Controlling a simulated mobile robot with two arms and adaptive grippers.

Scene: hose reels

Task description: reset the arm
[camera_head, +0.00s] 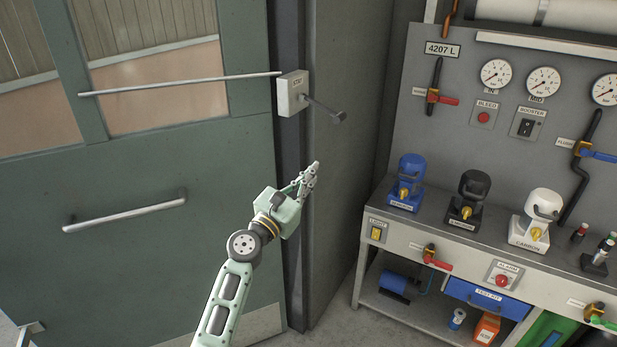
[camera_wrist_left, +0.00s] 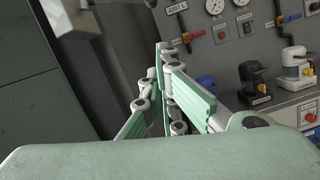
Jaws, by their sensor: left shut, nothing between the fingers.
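My left gripper (camera_head: 309,178) is a pale green jointed hand on a green arm that rises from the bottom middle of the head view. Its fingers are together with nothing between them. It is up in front of the grey door post, below the white latch box (camera_head: 291,93) with a bar and a short lever, and appears apart from it. In the left wrist view the shut fingers (camera_wrist_left: 168,65) point away toward the grey wall and panel. My right gripper is not in view.
A green door (camera_head: 150,270) with a horizontal handle (camera_head: 125,214) fills the left. At right stands a workbench (camera_head: 453,247) with blue, black and white devices, under a panel with gauges (camera_head: 543,82) and valves. Bare floor (camera_head: 345,328) shows between door and bench.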

